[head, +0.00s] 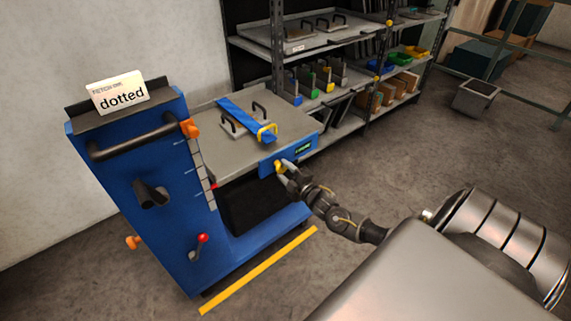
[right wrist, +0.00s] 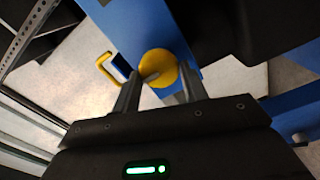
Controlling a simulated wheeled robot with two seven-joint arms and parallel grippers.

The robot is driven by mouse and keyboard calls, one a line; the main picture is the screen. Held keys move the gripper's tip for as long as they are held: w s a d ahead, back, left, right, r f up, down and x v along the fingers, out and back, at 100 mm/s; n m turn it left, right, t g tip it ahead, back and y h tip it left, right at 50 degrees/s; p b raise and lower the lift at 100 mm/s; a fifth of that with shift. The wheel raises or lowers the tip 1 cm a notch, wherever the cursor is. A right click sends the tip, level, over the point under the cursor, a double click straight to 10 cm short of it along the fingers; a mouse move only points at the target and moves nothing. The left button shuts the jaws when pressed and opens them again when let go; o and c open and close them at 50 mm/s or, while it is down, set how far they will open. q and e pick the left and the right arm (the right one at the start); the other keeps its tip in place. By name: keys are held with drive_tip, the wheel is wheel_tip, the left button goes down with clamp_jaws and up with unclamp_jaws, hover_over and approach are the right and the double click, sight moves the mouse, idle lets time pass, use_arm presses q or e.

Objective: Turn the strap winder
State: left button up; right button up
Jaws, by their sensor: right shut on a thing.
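The strap winder is a yellow round knob (head: 279,167) on the front blue edge of the cart's table. It also shows in the right wrist view (right wrist: 158,66), between my fingers. My right gripper (head: 284,171) is shut on the winder. In the right wrist view, the two fingers (right wrist: 157,88) stand on either side of the knob. A blue strap (head: 240,115) lies across a plate with black handles (head: 258,113) on the table. A yellow buckle or hook (head: 267,132) sits at the strap's near end. My left gripper is not in view.
A shelf rack (head: 290,45) with plates and bins stands behind. A yellow floor line (head: 258,270) runs beside the cart.

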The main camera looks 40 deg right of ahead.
drive_tip(key=o, duration=0.9)
drive_tip(key=shift+o, duration=0.2)
drive_tip(key=shift+s, duration=0.1)
drive_tip(key=shift+s, duration=0.35)
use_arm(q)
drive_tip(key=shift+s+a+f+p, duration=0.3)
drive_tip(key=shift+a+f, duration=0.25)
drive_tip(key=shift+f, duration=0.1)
use_arm(e)
drive_tip(key=s, duration=1)
drive_tip(key=shift+a, duration=0.15)
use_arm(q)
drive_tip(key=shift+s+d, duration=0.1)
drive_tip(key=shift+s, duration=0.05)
